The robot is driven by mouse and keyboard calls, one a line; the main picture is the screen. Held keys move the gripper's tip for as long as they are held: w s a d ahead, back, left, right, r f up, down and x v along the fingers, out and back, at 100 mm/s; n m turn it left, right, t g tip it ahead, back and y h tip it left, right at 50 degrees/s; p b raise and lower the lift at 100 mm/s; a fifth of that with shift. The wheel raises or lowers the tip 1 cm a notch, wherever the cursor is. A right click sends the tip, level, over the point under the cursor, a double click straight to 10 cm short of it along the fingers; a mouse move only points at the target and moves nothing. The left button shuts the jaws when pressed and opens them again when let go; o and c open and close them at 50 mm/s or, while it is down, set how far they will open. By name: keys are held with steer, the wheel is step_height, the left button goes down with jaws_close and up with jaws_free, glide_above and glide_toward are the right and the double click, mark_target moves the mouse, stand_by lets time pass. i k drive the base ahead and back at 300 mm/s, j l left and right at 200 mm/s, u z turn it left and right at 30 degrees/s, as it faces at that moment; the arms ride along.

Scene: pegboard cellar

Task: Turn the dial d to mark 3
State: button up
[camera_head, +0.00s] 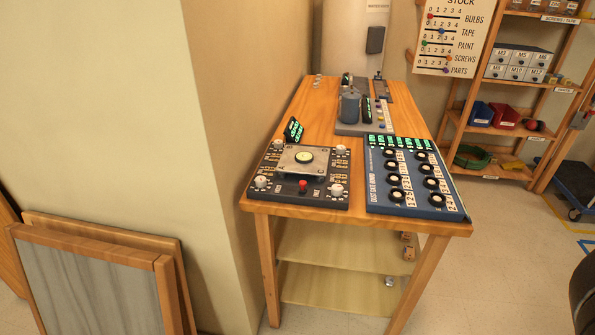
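A blue board (372,196) with two columns of round black dials, such as one at its near left (397,195), lies on the near right of the wooden bench. White number strips stand beside its dials, and green displays run along its far edge. A dark panel (285,199) lies to its left, with white knobs (336,190) near its corners, a red button (303,186) and a metal plate with a round light disc. The letters and pointer positions are too small to read, so I cannot tell which dial is d.
The bench (318,122) stands against the wall corner, with a grey machine block (350,108) behind the panels. Framed boards (95,285) lean at the lower left. Shelves (490,172) with bins stand at the right. Floor (490,270) is clear right of the bench.

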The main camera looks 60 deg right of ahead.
mark_target(340, 150)
steer(key=l+z, duration=0.1)
steer(key=z, duration=1.15)
steer(key=i+l+u, duration=0.1)
steer(key=l, duration=0.25)
steer(key=i, duration=0.05)
